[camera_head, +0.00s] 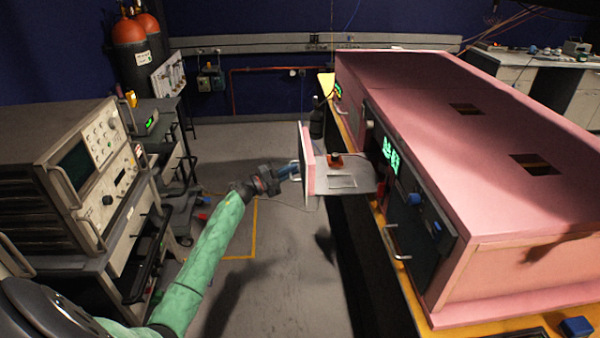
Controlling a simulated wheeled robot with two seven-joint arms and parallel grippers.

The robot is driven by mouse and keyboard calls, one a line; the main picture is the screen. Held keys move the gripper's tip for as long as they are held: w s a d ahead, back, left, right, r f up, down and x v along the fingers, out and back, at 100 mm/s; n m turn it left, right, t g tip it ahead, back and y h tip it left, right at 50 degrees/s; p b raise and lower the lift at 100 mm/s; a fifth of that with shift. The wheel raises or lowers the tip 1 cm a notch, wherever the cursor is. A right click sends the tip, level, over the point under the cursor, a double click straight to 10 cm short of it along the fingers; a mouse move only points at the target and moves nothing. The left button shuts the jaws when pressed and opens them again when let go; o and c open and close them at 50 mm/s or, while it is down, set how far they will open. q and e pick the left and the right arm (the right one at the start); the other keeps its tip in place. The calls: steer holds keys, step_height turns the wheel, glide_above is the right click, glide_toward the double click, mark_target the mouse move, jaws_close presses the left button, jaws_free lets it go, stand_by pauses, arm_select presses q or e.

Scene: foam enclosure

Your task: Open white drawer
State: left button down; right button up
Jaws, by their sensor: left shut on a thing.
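The white drawer stands out from the side of the pink foam enclosure (470,120). Its upright front panel (307,150) is thin, with pink foam behind it, and its flat grey tray (355,180) reaches back to the enclosure. A small orange-brown item sits on the tray. My left gripper (290,172) is in front of the panel, shut on the drawer's handle (295,165); the fingertips are small and partly hidden at the handle. My left arm, in a green sleeve, comes up from the lower left. My right gripper is not in view.
A rack of grey instruments (60,180) stands on a cart at the left, close to my left arm. Red-topped gas cylinders (135,45) stand at the back left. The grey floor (285,250) between cart and enclosure is mostly clear. Another handle (393,242) sits lower on the enclosure's side.

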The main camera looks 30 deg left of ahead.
arm_select(q)
steer(key=shift+s+a+f, duration=0.1)
steer(key=shift+s+f, duration=0.05)
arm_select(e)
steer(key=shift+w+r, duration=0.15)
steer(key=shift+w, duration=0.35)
arm_select(q)
steer(key=c, duration=1.5)
jaws_free()
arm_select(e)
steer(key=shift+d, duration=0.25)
